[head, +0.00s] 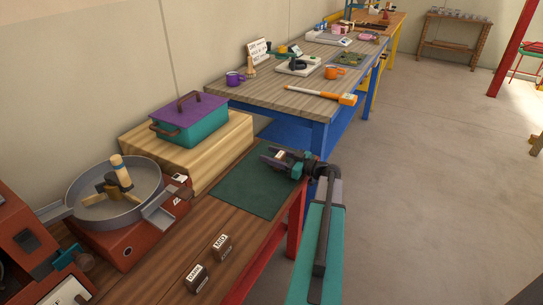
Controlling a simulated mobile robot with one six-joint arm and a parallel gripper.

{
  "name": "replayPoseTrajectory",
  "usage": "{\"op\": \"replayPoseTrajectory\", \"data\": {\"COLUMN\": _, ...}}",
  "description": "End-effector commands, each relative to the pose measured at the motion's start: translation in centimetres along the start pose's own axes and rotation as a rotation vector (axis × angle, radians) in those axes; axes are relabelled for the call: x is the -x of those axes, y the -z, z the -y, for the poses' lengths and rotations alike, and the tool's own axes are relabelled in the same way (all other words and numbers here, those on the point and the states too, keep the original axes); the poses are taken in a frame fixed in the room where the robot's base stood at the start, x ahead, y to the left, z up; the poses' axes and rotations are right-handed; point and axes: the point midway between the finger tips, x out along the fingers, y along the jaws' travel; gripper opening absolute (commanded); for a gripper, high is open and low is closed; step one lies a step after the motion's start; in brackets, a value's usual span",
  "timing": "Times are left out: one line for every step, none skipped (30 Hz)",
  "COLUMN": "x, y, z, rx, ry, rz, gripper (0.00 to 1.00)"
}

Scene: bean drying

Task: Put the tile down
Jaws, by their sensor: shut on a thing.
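My gripper (274,158) is over the far right part of the dark green mat (243,192), pointing left. It is shut on a small tile (281,155), of which only a pale labelled face shows between the fingers. The fingers hide the rest of the tile. I cannot tell whether the tile touches the mat or is held just above it. Two other dark brown tiles with white labels stand on the near bench: one reading MED (222,247) and one that seems to read DARK (197,278).
A wooden block (215,150) bearing a teal box with a purple lid (190,117) borders the mat at the back left. A red roaster with a round grey pan (115,190) stands left. Most of the mat is bare.

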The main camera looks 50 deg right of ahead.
Motion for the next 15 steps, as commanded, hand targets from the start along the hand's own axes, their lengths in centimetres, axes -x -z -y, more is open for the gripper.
{"op": "replayPoseTrajectory", "data": {"x": -0.02, "y": 0.05, "z": 0.01, "rx": 0.0, "ry": 0.0, "rz": -0.001, "gripper": 0.21}}
{"op": "replayPoseTrajectory", "data": {"x": -0.02, "y": 0.04, "z": 0.01, "rx": 0.0, "ry": 0.0, "rz": -0.001, "gripper": 0.21}}
{"op": "replayPoseTrajectory", "data": {"x": -0.02, "y": 0.0, "z": 0.01, "rx": 0.0, "ry": 0.0, "rz": -0.001, "gripper": 0.21}}
{"op": "replayPoseTrajectory", "data": {"x": -0.03, "y": -0.06, "z": 0.01, "rx": 0.0, "ry": 0.0, "rz": -0.001, "gripper": 0.21}}
{"op": "replayPoseTrajectory", "data": {"x": -0.03, "y": -0.12, "z": 0.01, "rx": 0.0, "ry": 0.001, "rz": -0.001, "gripper": 0.21}}
{"op": "replayPoseTrajectory", "data": {"x": -0.04, "y": -0.2, "z": 0.01, "rx": -0.001, "ry": 0.001, "rz": -0.001, "gripper": 0.21}}
{"op": "replayPoseTrajectory", "data": {"x": -0.04, "y": -0.27, "z": 0.02, "rx": 0.0, "ry": 0.001, "rz": 0.0, "gripper": 0.48}}
{"op": "replayPoseTrajectory", "data": {"x": -0.04, "y": -0.25, "z": 0.02, "rx": 0.0, "ry": 0.001, "rz": 0.0, "gripper": 0.53}}
{"op": "replayPoseTrajectory", "data": {"x": -0.04, "y": -0.24, "z": 0.03, "rx": 0.0, "ry": 0.001, "rz": 0.0, "gripper": 0.6}}
{"op": "replayPoseTrajectory", "data": {"x": -0.05, "y": -0.24, "z": 0.03, "rx": 0.0, "ry": 0.001, "rz": 0.0, "gripper": 0.65}}
{"op": "replayPoseTrajectory", "data": {"x": -0.05, "y": -0.24, "z": 0.03, "rx": 0.0, "ry": 0.001, "rz": 0.0, "gripper": 0.65}}
{"op": "replayPoseTrajectory", "data": {"x": -0.05, "y": -0.24, "z": 0.04, "rx": 0.0, "ry": 0.001, "rz": 0.0, "gripper": 0.65}}
{"op": "replayPoseTrajectory", "data": {"x": -0.06, "y": -0.23, "z": 0.04, "rx": 0.0, "ry": 0.001, "rz": 0.0, "gripper": 0.65}}
{"op": "replayPoseTrajectory", "data": {"x": -0.06, "y": -0.23, "z": 0.04, "rx": 0.0, "ry": 0.001, "rz": 0.0, "gripper": 0.65}}
{"op": "replayPoseTrajectory", "data": {"x": -0.06, "y": -0.23, "z": 0.04, "rx": 0.0, "ry": 0.001, "rz": 0.0, "gripper": 0.65}}
